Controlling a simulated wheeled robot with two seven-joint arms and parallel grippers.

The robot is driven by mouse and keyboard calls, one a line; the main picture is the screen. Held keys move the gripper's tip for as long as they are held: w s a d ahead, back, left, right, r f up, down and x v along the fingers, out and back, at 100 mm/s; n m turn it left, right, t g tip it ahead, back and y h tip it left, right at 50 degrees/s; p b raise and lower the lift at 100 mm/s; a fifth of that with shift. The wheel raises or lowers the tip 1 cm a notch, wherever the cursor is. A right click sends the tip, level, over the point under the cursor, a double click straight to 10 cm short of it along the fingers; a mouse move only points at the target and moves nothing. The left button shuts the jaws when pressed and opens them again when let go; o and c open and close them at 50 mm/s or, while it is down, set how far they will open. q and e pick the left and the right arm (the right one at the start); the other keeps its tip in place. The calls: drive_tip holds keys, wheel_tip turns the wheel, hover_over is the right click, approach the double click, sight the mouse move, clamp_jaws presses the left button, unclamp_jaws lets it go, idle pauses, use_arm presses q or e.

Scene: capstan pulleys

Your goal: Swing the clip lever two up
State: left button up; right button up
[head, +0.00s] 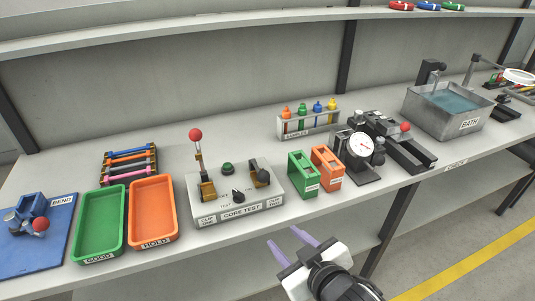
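The grey core test box (238,197) stands on the bench left of centre, with small labels at its front corners that look like clip one and clip two. At its left a brass clip (207,190) has a lever standing up, topped by a red ball (195,135). At its right a second brass clip (257,177) has a dark knob (264,177) low beside it; its lever looks lowered, though the detail is small. My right gripper (285,237) is open and empty, with purple fingers, in front of the bench edge and apart from the box. My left gripper is out of view.
A green tray (100,250) and an orange tray (153,238) lie left of the box. Green (302,174) and orange (327,168) holders stand close at its right. A samples rack (308,126) and a dial gauge (361,146) are behind and right. The bench front below the box is clear.

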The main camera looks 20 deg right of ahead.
drive_tip(key=w+a+r+n+t+y, duration=0.2)
drive_tip(key=a+r+n+y, duration=0.15)
drive_tip(key=r, duration=0.55)
drive_tip(key=w+a+r+n+t+y, duration=0.25)
drive_tip(key=a+r, duration=0.25)
drive_tip(key=r, duration=0.3)
drive_tip(key=w+a+r+n+t+y, duration=0.2)
drive_tip(key=a+r+n+y, duration=0.25)
drive_tip(key=r, duration=0.45)
drive_tip(key=s+a+r+n+g+y, duration=0.4)
drive_tip(key=s+a+n+g+y, duration=0.65)
drive_tip(key=n+g, duration=0.75)
drive_tip(key=n+t+h, duration=0.4)
drive_tip(key=h, duration=1.8)
hover_over(264, 173)
drive_tip(key=s, duration=0.3)
wheel_tip(264, 173, down, 14)
drive_tip(key=b+x, duration=0.1)
drive_tip(key=x, duration=0.2)
drive_tip(key=shift+w+d+f, duration=0.1)
drive_tip(key=shift+w+f, duration=0.15)
drive_tip(key=shift+f, duration=0.05)
drive_tip(key=b+x, duration=0.4)
drive_tip(key=shift+f, duration=0.1)
drive_tip(key=shift+w+f, duration=0.1)
